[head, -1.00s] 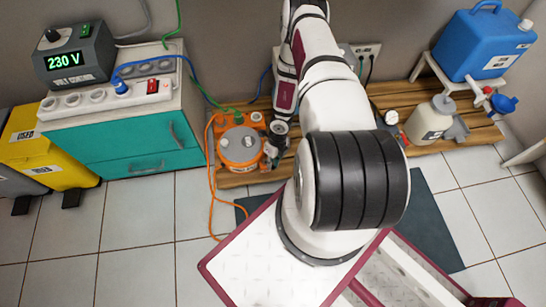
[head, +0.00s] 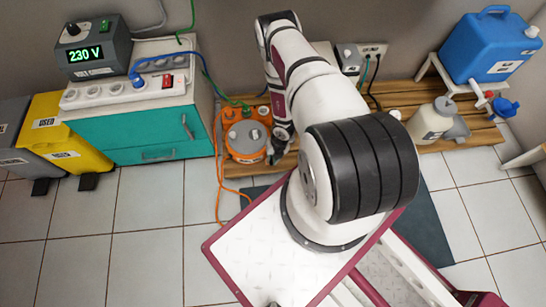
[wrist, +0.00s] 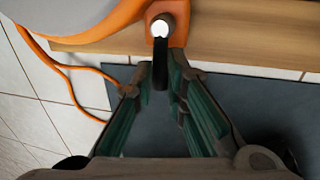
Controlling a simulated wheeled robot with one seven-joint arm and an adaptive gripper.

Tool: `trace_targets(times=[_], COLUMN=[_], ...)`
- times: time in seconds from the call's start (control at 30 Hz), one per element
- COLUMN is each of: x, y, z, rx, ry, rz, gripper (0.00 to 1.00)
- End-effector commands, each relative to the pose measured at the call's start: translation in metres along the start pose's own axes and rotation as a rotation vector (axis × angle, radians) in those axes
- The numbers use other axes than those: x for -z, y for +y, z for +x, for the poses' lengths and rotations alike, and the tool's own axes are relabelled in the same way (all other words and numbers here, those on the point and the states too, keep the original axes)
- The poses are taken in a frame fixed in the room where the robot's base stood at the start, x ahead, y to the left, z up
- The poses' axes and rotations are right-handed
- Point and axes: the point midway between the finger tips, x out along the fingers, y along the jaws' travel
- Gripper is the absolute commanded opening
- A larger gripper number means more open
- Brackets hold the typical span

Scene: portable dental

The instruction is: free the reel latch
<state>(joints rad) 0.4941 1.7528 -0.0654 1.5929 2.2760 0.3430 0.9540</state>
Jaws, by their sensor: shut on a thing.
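The orange cable reel (head: 246,140) with its grey round top stands on the wooden slatted platform, left of my arm. In the wrist view the reel's orange body (wrist: 130,14) fills the upper left. A black latch lever (wrist: 160,68) with a white round spot at its pivot sticks out from an orange bracket. My gripper (wrist: 161,78) is closed on the lever's lower end, one finger on each side. In the head view my gripper (head: 275,152) is at the reel's right front side; the lever itself is too small to tell there.
An orange cable (head: 219,180) runs from the reel onto the tiled floor. A teal cabinet (head: 150,137) with a power strip stands left. A blue jug (head: 490,45) and a pale bottle (head: 432,120) stand right. A dark mat (wrist: 265,105) lies below the gripper.

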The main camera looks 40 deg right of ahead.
Motion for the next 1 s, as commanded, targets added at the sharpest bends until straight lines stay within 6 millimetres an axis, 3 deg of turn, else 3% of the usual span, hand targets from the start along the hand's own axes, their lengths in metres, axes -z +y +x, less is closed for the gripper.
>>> trace_targets(times=[0.47, 0.5, 0.57, 1.0], x=[0.0005, 0.0005, 0.0004, -0.0013], y=[0.0010, 0.0011, 0.0010, 0.0009], z=[0.0006, 0.0006, 0.0006, -0.0088], rx=[-0.002, -0.002, -0.002, -0.001], ry=[-0.002, -0.002, -0.002, -0.004], rz=[0.015, 0.015, 0.015, 0.012], gripper=[0.00, 0.20, 0.33, 0.33])
